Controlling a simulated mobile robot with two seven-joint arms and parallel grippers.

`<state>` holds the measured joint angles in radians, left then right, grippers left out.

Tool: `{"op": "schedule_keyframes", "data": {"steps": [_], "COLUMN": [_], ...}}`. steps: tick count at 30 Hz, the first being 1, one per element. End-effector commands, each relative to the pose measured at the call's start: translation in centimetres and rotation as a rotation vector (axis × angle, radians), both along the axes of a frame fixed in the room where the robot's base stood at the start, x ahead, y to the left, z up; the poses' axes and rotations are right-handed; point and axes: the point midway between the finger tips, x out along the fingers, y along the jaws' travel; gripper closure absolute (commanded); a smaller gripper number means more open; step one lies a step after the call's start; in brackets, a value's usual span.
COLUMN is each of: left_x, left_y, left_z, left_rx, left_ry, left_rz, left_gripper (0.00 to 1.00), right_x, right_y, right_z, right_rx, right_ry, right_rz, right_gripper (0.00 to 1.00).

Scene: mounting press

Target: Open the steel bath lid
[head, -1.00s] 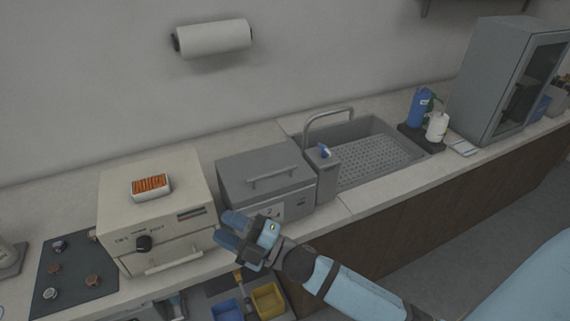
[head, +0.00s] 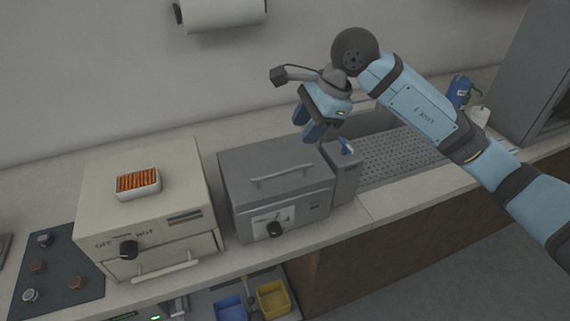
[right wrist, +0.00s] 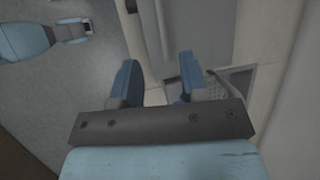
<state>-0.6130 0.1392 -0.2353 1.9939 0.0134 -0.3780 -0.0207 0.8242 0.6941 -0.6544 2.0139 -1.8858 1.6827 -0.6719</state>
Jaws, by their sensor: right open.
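The steel bath (head: 278,215) is a grey box on the counter, with a dial on its front. Its lid (head: 240,168) is down, and a bar handle (head: 280,176) runs along the top. My right gripper (head: 307,128) is open and empty, its fingers pointing down. In the head view it appears above and to the right of the lid handle, apart from it. Both blue fingers also show spread in the right wrist view (right wrist: 158,82). There, what looks like my left gripper (right wrist: 74,30) is at the top left, too small to tell its state.
A beige oven-like box (head: 150,215) with a tray (head: 138,183) on top stands left of the bath. A small grey box (head: 342,180) with a blue part adjoins its right, before the sink (head: 410,158). A paper roll (head: 222,14) hangs on the wall.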

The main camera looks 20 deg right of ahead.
Motion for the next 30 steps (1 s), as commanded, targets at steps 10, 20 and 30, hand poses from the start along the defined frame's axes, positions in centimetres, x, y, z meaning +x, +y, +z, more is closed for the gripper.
{"op": "schedule_keyframes", "data": {"steps": [10, 20, 30], "left_x": [-0.2, -0.1, -0.1], "left_y": [0.1, 0.1, 0.1], "left_z": [0.9, 1.7, 1.8], "left_rx": [0.001, 0.002, 0.002], "left_ry": [0.005, 0.003, 0.001], "left_rz": [0.0, -0.001, 0.0], "left_gripper": [0.57, 0.57, 0.57], "right_x": [1.0, 1.9, 2.1], "right_y": [2.8, 4.9, 5.2], "right_z": [-6.0, -11.0, -12.0], "right_rx": [0.007, 0.007, 0.007], "right_ry": [0.009, 0.007, 0.004], "right_rz": [0.001, 0.0, 0.001], "right_gripper": [0.6, 0.6, 0.6]}}
